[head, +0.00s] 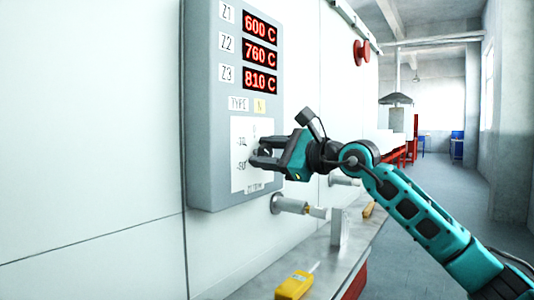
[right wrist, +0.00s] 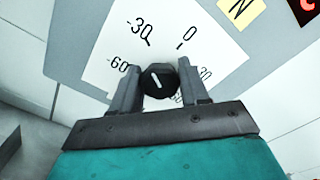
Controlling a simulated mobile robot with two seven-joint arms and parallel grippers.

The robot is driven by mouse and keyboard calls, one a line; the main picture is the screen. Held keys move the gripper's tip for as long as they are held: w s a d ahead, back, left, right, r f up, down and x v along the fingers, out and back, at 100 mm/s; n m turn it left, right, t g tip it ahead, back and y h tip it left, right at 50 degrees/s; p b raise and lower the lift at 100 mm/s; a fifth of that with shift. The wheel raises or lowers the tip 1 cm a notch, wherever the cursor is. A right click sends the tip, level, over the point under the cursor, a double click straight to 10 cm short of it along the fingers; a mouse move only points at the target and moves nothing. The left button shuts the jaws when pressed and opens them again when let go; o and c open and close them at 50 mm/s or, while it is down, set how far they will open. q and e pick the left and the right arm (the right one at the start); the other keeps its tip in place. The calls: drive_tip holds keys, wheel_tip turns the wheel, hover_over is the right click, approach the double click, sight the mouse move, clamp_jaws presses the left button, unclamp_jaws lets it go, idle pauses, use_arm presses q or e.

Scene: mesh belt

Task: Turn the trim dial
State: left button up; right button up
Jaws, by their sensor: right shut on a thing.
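The trim dial (right wrist: 158,80) is a small black knob with a white pointer line, in the middle of a white scale plate (right wrist: 110,42) marked -60, -30, 0 and 30. In the right wrist view its pointer tilts to the upper left, toward the -30 side. My right gripper (right wrist: 160,86) is shut on the dial, one finger on each side. In the head view the right gripper (head: 256,154) reaches the plate (head: 238,130) on the grey panel and hides the dial. My left gripper is not in view.
The grey panel (head: 203,110) has red displays reading 600, 760 and 810 C. Below it, a metal fitting (head: 290,204) sticks out of the wall. A yellow device (head: 294,285) lies on the ledge. A red button (head: 361,52) sits further along the wall.

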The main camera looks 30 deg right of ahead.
drive_tip(key=o, duration=1)
drive_tip(key=b+v, duration=0.1)
drive_tip(key=v, duration=0.2)
drive_tip(key=b+v, duration=0.1)
drive_tip(key=v, duration=0.2)
drive_tip(key=shift+f, duration=0.25)
drive_tip(key=b, duration=0.6)
approach(268, 155)
drive_tip(key=s, duration=0.2)
drive_tip(key=shift+s+d+r, duration=0.25)
drive_tip(key=shift+d+r, duration=0.05)
drive_tip(key=shift+d, duration=0.15)
